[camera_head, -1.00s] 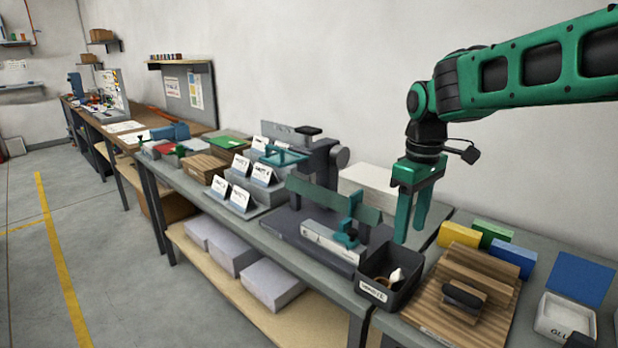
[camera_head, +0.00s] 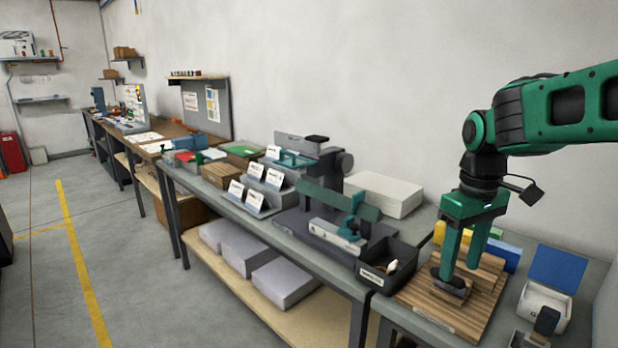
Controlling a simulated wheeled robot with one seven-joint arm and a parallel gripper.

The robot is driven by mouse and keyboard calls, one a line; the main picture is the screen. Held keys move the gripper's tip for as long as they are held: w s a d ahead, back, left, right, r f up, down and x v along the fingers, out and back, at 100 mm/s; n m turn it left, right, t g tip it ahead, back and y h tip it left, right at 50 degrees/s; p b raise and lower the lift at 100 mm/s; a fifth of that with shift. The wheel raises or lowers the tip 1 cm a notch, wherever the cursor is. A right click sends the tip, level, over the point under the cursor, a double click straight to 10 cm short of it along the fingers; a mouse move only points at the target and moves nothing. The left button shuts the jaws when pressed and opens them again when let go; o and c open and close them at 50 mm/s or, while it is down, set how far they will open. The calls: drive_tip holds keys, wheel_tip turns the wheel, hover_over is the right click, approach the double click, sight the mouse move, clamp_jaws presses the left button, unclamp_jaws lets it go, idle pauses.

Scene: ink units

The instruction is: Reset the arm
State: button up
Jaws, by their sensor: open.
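My green gripper (camera_head: 461,270) is at the right of the view, pointing down over the striped wooden board (camera_head: 426,303) on the near bench. Its two fingers are apart. A wooden block with a dark handle (camera_head: 452,288) lies on the board just under the fingertips. The fingers overlap the handle in the picture, and I cannot tell whether they touch it. My arm comes in from the right edge.
A black bin (camera_head: 372,279) with a label stands left of the board. Yellow, green and blue blocks (camera_head: 507,259) are behind it. A white box with a blue lid (camera_head: 541,307) is at right. Label stands (camera_head: 262,194) and a grey fixture fill the bench further left. The floor at left is clear.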

drive_tip(key=s+d+f+m, duration=0.3)
drive_tip(key=s+d+m, duration=0.2)
drive_tip(key=s, duration=0.5)
drive_tip(key=s+d+f+m, duration=0.4)
drive_tip(key=s+d+m, duration=0.1)
drive_tip(key=s, duration=0.6)
drive_tip(key=shift+s+d+f+m, duration=0.15)
drive_tip(key=shift+s+d+m, duration=0.15)
drive_tip(key=shift+d+m, duration=0.15)
drive_tip(key=shift+w+f, duration=0.25)
drive_tip(key=shift+w, duration=0.4)
